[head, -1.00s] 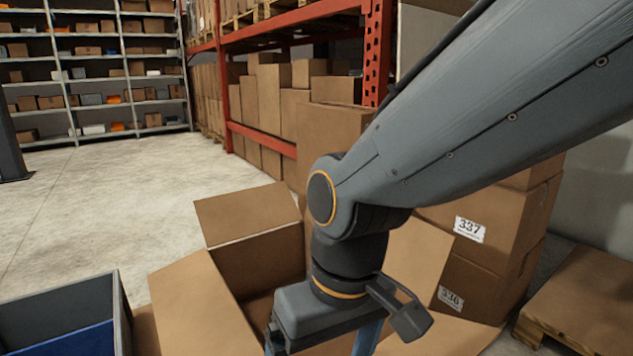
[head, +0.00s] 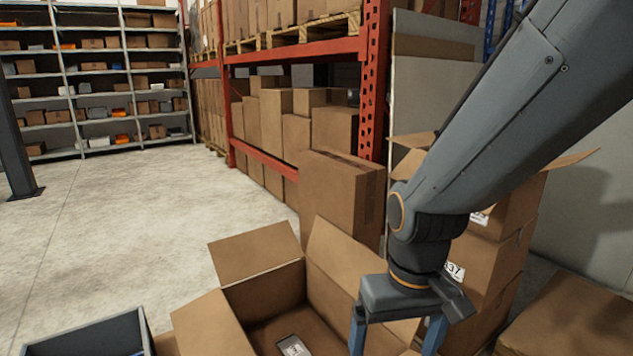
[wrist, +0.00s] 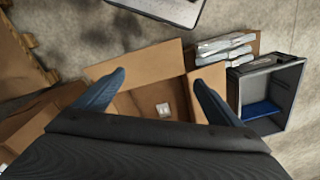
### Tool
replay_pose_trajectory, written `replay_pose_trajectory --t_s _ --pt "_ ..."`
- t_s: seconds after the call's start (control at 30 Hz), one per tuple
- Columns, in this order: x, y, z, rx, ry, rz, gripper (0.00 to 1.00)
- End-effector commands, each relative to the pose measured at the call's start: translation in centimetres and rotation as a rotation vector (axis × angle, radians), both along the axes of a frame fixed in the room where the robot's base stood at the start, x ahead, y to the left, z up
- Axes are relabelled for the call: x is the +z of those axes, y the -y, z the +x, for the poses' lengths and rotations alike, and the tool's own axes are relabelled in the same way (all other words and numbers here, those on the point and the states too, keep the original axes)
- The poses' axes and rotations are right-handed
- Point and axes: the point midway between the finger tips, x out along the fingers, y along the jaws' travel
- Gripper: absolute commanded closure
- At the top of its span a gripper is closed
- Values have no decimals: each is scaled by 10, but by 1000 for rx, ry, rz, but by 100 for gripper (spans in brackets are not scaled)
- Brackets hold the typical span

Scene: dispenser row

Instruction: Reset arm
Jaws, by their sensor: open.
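My gripper (head: 398,335) is at the lower right of the head view, pointing down, above the right side of an open cardboard box (head: 265,293). In the wrist view its two blue fingers (wrist: 160,95) are spread wide apart with nothing between them. The same open box (wrist: 125,103) shows below and beyond the fingers. A small grey item with a white label (head: 293,346) lies on the box floor; it also shows in the wrist view (wrist: 163,110). The fingertips are cut off at the bottom of the head view.
A grey bin (head: 100,335) with a blue item inside (wrist: 262,108) stands left of the box. Stacked cartons (head: 490,255) stand close on the right. A red pallet rack (head: 372,90) is behind. Open floor (head: 110,230) lies at the left. Another box holds several grey packs (wrist: 225,47).

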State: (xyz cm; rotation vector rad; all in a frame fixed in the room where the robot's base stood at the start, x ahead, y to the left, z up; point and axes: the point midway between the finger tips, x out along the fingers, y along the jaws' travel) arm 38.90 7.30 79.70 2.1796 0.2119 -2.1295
Motion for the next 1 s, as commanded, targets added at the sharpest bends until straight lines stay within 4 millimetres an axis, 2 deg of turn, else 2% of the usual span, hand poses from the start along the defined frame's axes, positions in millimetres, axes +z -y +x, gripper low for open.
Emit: replay_pose_trajectory --t_s 0.03,0.4,0.6,1.0 --pt "17 8 -4 -21 -4 -4 11" --pt "74 56 -17 -138 -20 -27 11" --pt "84 69 -20 -165 -24 -32 11" --pt "85 71 -21 -168 -24 -32 11"
